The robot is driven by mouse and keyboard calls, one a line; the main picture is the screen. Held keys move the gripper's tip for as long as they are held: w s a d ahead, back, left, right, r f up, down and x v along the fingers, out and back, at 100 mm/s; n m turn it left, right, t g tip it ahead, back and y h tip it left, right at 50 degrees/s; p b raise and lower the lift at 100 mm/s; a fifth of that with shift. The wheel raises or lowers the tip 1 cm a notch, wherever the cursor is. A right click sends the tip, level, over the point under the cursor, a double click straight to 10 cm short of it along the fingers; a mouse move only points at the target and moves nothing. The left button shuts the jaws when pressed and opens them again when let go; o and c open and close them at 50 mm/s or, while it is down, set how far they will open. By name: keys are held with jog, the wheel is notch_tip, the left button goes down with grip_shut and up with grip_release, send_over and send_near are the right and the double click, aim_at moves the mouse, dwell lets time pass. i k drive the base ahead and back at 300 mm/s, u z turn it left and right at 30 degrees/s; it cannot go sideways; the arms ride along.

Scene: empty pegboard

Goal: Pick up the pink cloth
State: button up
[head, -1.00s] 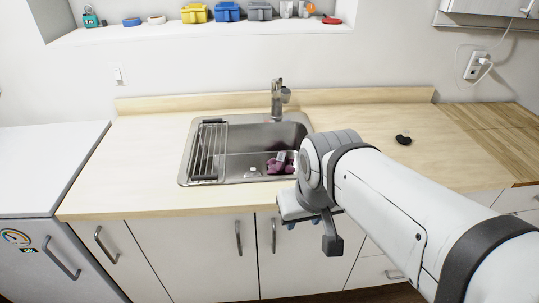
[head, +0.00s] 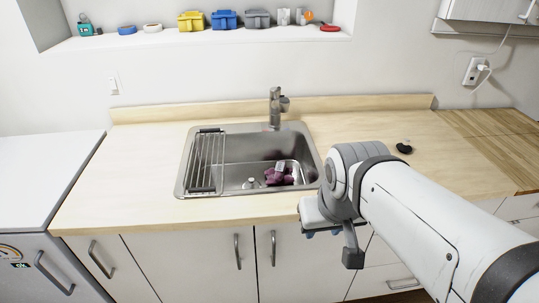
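The pink cloth (head: 278,178), dark purplish pink and crumpled, lies at the right front of the steel sink basin (head: 237,172). A small pale patch shows on top of it. My gripper (head: 332,240) hangs in front of the counter's front edge, to the right of and lower in the picture than the cloth, apart from it. It is partly hidden by my own wrist, and I cannot tell how far apart its fingers are. The whole cloth is in view.
A wire rack (head: 206,161) covers the sink's left side. The faucet (head: 276,105) stands behind the basin. A small black object (head: 404,147) lies on the counter (head: 370,125) at right. The counter left of the sink is clear.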

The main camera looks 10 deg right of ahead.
aim_at(280, 176)
jog(key=i, duration=0.9)
